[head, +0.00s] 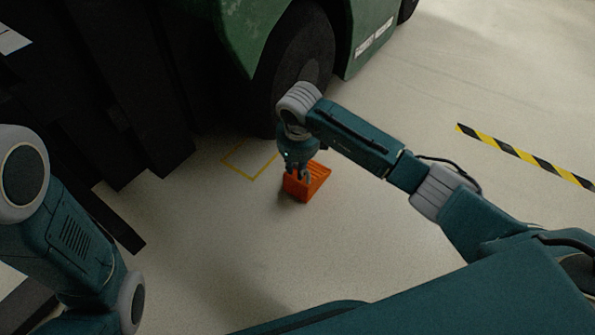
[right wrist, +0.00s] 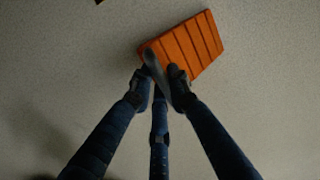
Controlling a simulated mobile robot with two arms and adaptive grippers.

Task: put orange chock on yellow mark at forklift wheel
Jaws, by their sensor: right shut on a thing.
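The orange chock (head: 318,177) is a ribbed wedge beside the yellow mark, to its lower right in the head view. My right gripper (head: 297,181) is shut on it from above. In the right wrist view the fingers (right wrist: 163,75) close on one end of the chock (right wrist: 190,46). Whether the chock touches the floor is hard to tell. The yellow mark (head: 238,173) is a square outline on the floor in front of the forklift wheel (head: 296,55), partly hidden by my right arm. My left arm is at the left edge; its gripper is out of view.
The green forklift body (head: 240,32) stands at the top. Its dark forks (head: 150,95) reach down at the left of the mark. A black-and-yellow floor stripe (head: 525,157) lies at the right. The floor around the chock is clear.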

